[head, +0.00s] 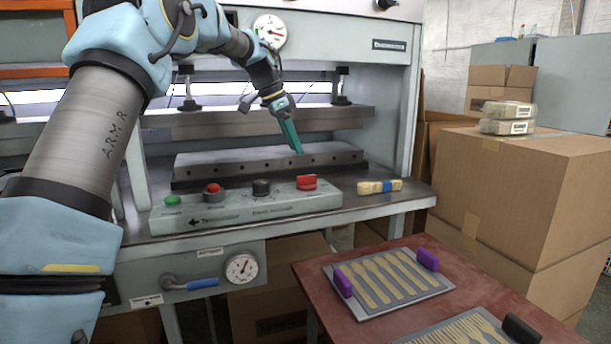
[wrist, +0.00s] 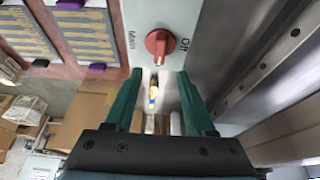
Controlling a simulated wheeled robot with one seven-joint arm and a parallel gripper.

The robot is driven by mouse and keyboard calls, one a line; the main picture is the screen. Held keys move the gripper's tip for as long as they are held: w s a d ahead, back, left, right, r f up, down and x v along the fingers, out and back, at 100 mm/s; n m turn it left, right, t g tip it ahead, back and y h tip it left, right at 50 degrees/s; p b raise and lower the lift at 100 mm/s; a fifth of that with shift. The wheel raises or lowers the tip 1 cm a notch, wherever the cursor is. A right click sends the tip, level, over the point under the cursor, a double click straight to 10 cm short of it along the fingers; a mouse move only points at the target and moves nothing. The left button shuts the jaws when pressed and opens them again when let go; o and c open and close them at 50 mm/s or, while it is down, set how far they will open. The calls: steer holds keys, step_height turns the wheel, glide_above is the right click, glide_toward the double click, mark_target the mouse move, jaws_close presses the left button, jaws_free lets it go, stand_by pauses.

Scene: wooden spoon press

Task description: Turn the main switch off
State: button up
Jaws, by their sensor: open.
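The main switch is a red rotary knob (head: 306,182) at the right end of the grey control panel (head: 240,212). In the wrist view the red knob (wrist: 160,43) sits just beyond the fingertips, roughly centred between them, with "Main" lettered on its left and "Off" on its right.
A green button (head: 172,200), a red button (head: 213,188) and a black knob (head: 261,187) share the panel. A brush (head: 380,187) lies right of it. The press plate (head: 270,160) is close behind. A tray of wooden spoons (head: 388,279) lies on the red table in front.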

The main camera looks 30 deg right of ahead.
mark_target(307, 175)
steer(key=x, duration=0.9)
steer(key=shift+f, duration=0.15)
jaws_close()
